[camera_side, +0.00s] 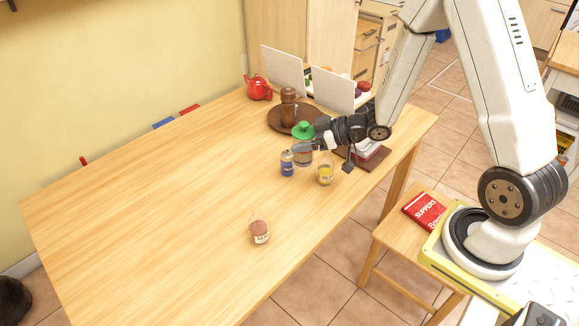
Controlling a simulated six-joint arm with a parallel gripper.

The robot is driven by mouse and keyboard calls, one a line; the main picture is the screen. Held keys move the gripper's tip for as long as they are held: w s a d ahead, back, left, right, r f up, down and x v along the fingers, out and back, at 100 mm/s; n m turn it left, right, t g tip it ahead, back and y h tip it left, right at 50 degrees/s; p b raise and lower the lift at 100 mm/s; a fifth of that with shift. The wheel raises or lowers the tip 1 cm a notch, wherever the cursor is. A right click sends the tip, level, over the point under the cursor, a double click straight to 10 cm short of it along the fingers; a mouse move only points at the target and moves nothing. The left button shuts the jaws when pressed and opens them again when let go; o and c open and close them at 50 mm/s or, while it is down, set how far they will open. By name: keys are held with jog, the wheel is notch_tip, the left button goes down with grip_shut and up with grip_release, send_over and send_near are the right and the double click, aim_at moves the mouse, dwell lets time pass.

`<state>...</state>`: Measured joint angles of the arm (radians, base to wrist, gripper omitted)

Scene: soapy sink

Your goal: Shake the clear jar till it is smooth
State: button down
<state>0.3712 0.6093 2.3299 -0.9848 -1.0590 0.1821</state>
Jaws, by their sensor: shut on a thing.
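A clear jar with a green lid (303,130) is upright near the far right part of the table. My gripper (303,147) comes in from the right and is shut around this jar, just under the lid. The fingers cover part of the jar's body, and its contents are too small to judge for smoothness. I cannot tell whether its base touches the table.
Close by stand a blue-labelled jar (287,164) and a clear glass vessel with yellow contents (325,173). A brown-topped jar (260,232) stands nearer the front. Behind are a round brown tray (275,123) and a red teapot (258,87). The table's left side (130,200) is clear.

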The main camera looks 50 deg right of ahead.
aim_at(303, 123)
jog(key=shift+r, duration=2.35)
jog(key=shift+f, duration=2.5)
jog(key=shift+r, duration=2.5)
jog(key=shift+f, duration=2.5)
